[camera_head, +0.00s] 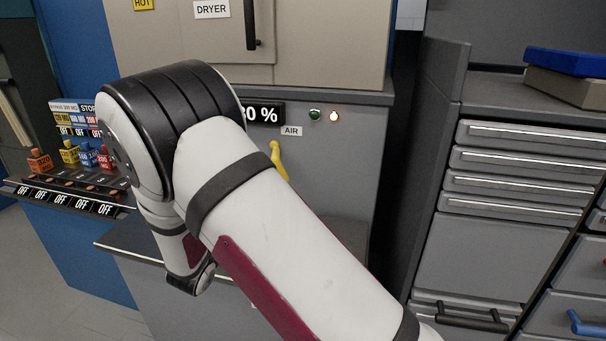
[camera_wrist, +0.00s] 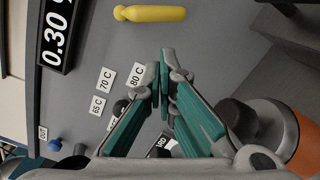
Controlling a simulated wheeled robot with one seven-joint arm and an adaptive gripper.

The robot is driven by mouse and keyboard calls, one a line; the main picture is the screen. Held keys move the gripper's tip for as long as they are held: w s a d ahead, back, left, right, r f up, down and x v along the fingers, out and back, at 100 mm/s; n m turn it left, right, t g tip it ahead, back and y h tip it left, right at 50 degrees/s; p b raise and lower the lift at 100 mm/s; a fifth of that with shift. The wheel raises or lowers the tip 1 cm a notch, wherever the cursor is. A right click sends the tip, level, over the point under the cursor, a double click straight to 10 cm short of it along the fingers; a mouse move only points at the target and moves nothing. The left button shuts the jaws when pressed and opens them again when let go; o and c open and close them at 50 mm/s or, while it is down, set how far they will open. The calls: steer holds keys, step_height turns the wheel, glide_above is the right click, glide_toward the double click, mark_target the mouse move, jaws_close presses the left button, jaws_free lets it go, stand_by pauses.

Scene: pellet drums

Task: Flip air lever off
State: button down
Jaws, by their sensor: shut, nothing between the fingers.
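The yellow air lever (camera_head: 277,158) is on the grey dryer front, just below the AIR label (camera_head: 291,131). My arm hides its lower part in the head view. In the wrist view the lever (camera_wrist: 152,14) lies lengthwise across the top of the picture, with its narrow knobbed end to the left. My gripper (camera_wrist: 163,62) is shut and empty, its teal-padded fingers meeting at the tips. The tips are below the lever in the wrist view, with a visible gap. In the head view my arm hides the gripper.
Temperature labels (camera_wrist: 105,79) and a black display (camera_wrist: 57,35) are on the panel in the wrist view. A green button (camera_head: 314,115) and a glowing lamp (camera_head: 334,116) sit above the lever. Small coloured bottles (camera_head: 70,153) stand left. Drawers (camera_head: 525,165) are at right.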

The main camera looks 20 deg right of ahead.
steer(key=shift+d, duration=0.2)
steer(key=p+x, duration=0.1)
steer(key=x, duration=0.8)
steer(key=shift+w+d, duration=0.2)
steer(key=shift+w, duration=0.15)
